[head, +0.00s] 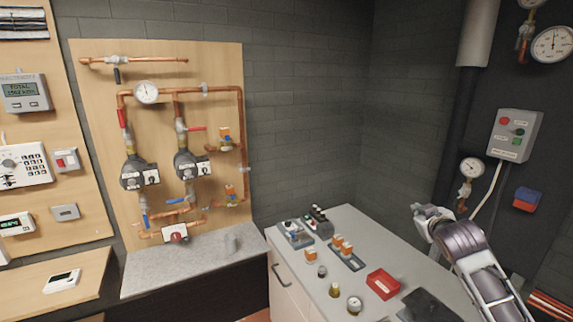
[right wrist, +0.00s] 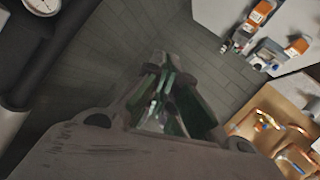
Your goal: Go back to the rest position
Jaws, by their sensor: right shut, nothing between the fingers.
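My right gripper (head: 424,211) comes in from the right in the head view, above the back right part of the white worktop (head: 347,222). Its fingers are shut and hold nothing. In the right wrist view the closed fingers (right wrist: 165,105) show in the middle, with the grey brick wall behind them. My left gripper is in neither view.
A wooden board (head: 220,60) with copper pipes and two pumps stands at the back left. The worktop carries orange-topped parts (head: 343,245), a red box (head: 383,283) and small gauges (head: 354,304). A grey switch box (head: 515,135) hangs on the right wall near my arm.

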